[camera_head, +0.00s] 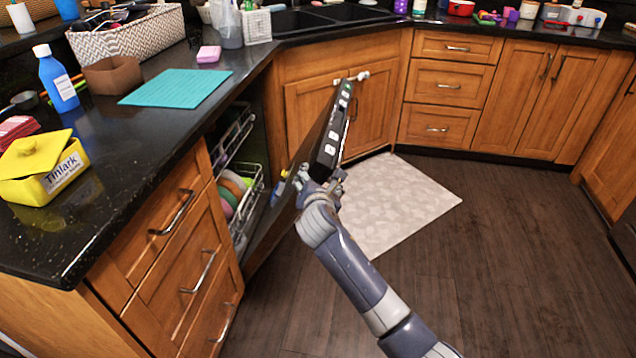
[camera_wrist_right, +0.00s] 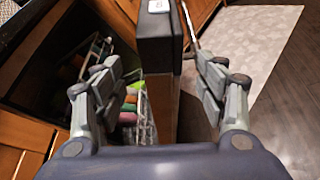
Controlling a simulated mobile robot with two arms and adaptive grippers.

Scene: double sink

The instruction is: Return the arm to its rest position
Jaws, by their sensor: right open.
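My right gripper (camera_head: 322,184) is at the near side of the partly open dishwasher door (camera_head: 332,130). In the right wrist view my right gripper (camera_wrist_right: 155,70) is open, with one finger on each side of the door edge (camera_wrist_right: 160,45). Gaps show between the fingers and the door, though contact farther down is hard to judge. The forearm comes in from the lower right over the floor. My left gripper does not show in either view.
The dishwasher rack (camera_head: 245,195) holds several colourful dishes. Left of it is the dark counter (camera_head: 130,130) with a yellow box (camera_head: 42,165) and teal mat (camera_head: 178,88). A pale floor mat (camera_head: 410,205) lies behind the arm. The floor at right (camera_head: 530,250) is clear.

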